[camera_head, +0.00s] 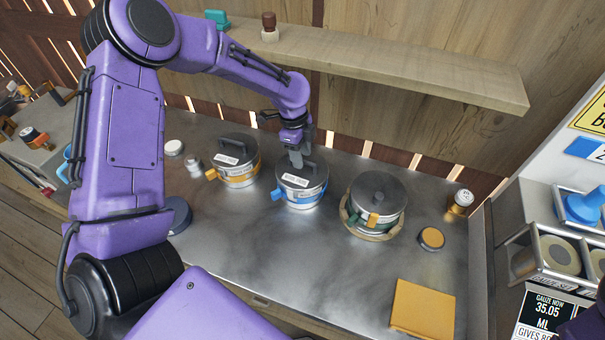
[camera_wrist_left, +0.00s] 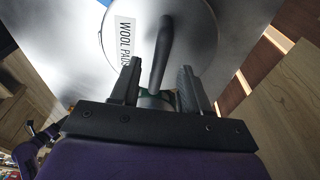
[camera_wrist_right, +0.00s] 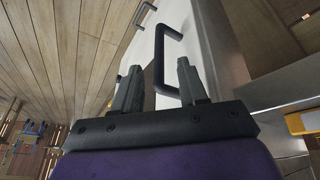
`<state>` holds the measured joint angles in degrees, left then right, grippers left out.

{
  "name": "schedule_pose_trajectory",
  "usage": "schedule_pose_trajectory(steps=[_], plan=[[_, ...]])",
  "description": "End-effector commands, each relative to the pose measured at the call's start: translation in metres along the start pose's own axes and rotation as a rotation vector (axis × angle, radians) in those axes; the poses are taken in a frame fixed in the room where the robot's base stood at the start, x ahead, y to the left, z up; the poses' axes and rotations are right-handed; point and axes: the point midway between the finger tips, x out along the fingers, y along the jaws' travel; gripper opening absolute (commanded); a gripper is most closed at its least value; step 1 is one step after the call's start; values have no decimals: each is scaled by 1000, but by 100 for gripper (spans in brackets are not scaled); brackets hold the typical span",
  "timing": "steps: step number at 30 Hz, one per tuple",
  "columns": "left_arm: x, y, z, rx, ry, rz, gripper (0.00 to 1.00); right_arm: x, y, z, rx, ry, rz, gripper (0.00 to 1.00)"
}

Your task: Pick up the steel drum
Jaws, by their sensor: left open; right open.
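Three steel drums with lids stand in a row on the metal counter. The left one (camera_head: 238,175) has a yellow band, the middle one (camera_head: 303,197) a blue band. My left gripper (camera_head: 296,160) is open at the middle drum's bar handle (camera_head: 313,166). Contact is unclear. My right gripper (camera_wrist_right: 158,78) is open and empty, away from the drums.
The right drum sits in a woven ring (camera_head: 372,235). A jar (camera_head: 460,202), a yellow-topped tin (camera_head: 431,238) and a yellow book (camera_head: 422,308) lie to the right. A wooden shelf (camera_head: 400,75) runs above the counter. The counter's front middle is clear.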

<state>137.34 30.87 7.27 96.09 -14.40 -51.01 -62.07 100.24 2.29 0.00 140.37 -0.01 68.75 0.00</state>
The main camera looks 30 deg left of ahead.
Motion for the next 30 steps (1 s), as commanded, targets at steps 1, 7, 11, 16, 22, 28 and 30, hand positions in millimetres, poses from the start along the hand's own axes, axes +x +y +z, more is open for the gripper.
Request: schedule_pose_trajectory(steps=[1,7,11,16,22,28,30], plan=[[6,3,-1,-1,0,6,46,-8,1,-3,0,0,0,43],[26,2,1,-2,-1,-1,46,-8,1,-4,0,0,0,43],[26,2,1,-2,0,-1,46,-7,1,-3,0,0,0,43],[26,2,1,-2,0,-1,0,-7,1,-3,0,0,0,43],[26,2,1,-2,0,-1,0,-7,1,-3,0,0,0,43],[25,2,0,-2,0,-1,0,-7,1,-3,0,0,0,43],[25,2,0,-2,0,-1,0,-7,1,-3,0,0,0,43]])
